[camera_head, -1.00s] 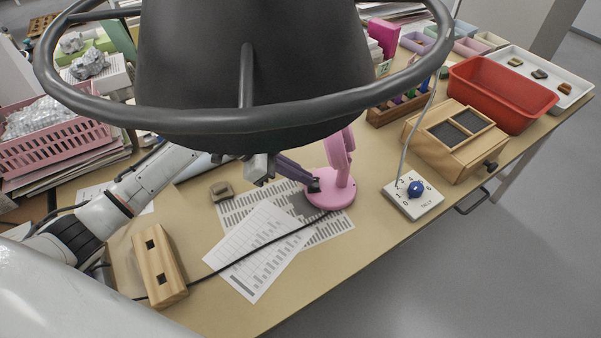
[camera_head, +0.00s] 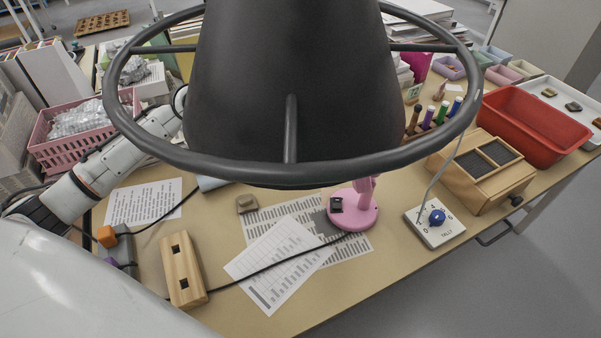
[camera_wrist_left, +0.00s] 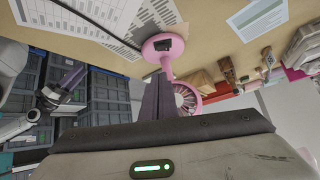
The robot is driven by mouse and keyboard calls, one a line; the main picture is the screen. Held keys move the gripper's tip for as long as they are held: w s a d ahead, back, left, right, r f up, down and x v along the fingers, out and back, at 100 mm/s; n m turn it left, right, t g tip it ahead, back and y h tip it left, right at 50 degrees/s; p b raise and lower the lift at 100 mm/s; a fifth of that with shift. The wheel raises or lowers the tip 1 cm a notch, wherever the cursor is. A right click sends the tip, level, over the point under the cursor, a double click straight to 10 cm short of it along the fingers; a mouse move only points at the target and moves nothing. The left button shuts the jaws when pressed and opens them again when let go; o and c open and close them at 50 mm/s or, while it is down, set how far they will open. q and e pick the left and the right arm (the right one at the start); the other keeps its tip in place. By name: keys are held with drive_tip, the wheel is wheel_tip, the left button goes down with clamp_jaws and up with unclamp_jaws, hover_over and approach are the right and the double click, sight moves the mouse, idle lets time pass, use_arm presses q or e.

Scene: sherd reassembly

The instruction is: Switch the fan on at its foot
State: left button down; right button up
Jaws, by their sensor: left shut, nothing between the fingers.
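The pink fan stands on the table; its round foot (camera_head: 362,215) shows in the head view, while its head is hidden behind a dark shade. A black switch (camera_head: 336,205) sits on the foot; its position is too small to read. In the left wrist view the foot (camera_wrist_left: 150,53), switch (camera_wrist_left: 166,45) and round fan head (camera_wrist_left: 186,99) show. My left gripper (camera_wrist_left: 158,88) is shut and empty, pointing toward the fan, apparently apart from the switch. The shade hides it in the head view. My right gripper (camera_wrist_left: 70,80) shows at the left of the wrist view, its jaws unclear.
A large dark shade with a ring (camera_head: 290,90) blocks the middle of the head view. Printed sheets (camera_head: 275,262) and a black cable lie by the foot. A wooden block (camera_head: 183,270) is at left, a tally box (camera_head: 434,228) and red tray (camera_head: 530,125) at right.

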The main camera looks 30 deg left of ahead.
use_arm(q)
drive_tip(key=shift+s+d+r+m+t+y+b, duration=0.1)
drive_tip(key=shift+s+d+m+t+y+b, duration=0.1)
drive_tip(key=shift+s+m+t+b, duration=0.3)
drive_tip(key=shift+s+d+r+m+t+y+b, duration=0.1)
drive_tip(key=shift+d+m+t+y+b, duration=0.15)
drive_tip(key=shift+t, duration=0.45)
approach(339, 198)
drive_tip(key=x, duration=0.4)
drive_tip(key=shift+w+d, duration=0.3)
drive_tip(key=shift+d, duration=0.05)
drive_tip(key=shift+w+f, duration=0.15)
drive_tip(key=shift+f, duration=0.3)
